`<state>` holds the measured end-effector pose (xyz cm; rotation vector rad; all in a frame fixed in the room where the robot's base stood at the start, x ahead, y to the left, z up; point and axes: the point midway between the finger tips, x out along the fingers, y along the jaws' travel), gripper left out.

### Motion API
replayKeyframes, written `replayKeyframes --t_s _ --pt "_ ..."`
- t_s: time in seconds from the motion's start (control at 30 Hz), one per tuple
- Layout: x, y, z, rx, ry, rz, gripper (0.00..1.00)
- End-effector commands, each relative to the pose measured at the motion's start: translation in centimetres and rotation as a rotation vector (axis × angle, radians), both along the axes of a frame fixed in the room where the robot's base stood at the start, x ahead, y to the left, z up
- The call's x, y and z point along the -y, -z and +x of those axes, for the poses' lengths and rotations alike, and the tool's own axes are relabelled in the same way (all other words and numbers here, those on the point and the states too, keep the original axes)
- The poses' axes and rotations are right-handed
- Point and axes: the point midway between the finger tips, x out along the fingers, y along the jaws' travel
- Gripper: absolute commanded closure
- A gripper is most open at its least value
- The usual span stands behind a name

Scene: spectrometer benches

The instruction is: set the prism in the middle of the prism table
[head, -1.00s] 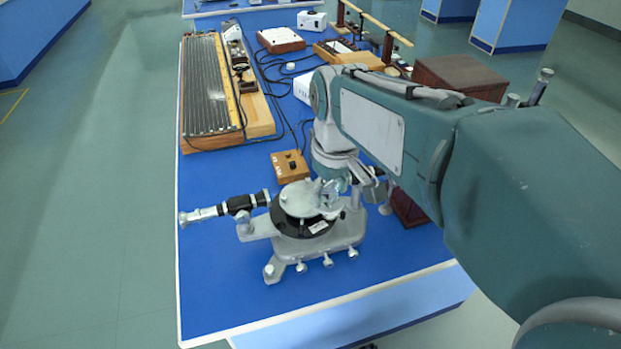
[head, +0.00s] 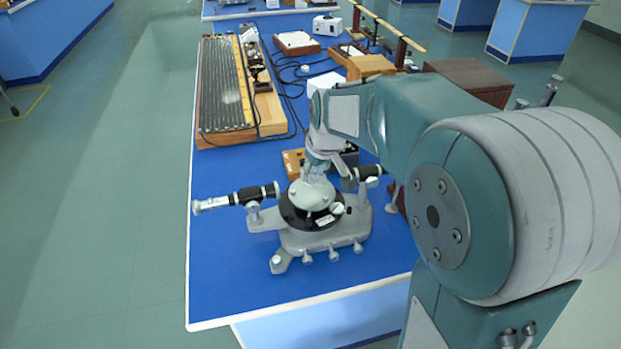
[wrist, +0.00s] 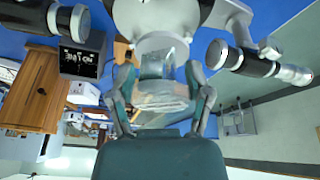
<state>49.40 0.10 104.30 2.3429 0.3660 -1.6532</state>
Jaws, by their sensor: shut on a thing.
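The spectrometer stands on the blue bench, with its round grey prism table (head: 312,196) on top of a black ring. My gripper (head: 317,170) points down just above this table, over its far part. In the wrist view my gripper (wrist: 163,70) has a finger on each side of the clear glass prism (wrist: 160,98) and is shut on it. The prism table (wrist: 155,18) shows at the top of the wrist view, beyond the prism. I cannot tell whether the prism touches the table.
A black and silver telescope tube (head: 235,197) sticks out left of the spectrometer, and another tube (head: 362,174) sits right of my gripper. A small wooden box (head: 292,160) stands behind. The bench left of the spectrometer's foot is clear.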

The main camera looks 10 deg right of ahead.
Motion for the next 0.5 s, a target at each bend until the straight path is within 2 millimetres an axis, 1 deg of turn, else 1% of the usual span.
replayKeyframes --t_s 0.03,0.1,0.2,0.37,0.5 --pt "0.0 1.0 0.8 -0.003 0.0 0.0 0.92" --pt "0.0 2.0 1.6 -0.002 0.0 0.0 0.92" --pt "0.0 2.9 2.5 0.0 0.0 0.0 0.92" --pt "0.0 3.8 3.2 0.001 0.0 0.0 0.92" --pt "0.0 5.9 3.2 -0.003 -0.001 0.0 0.92"
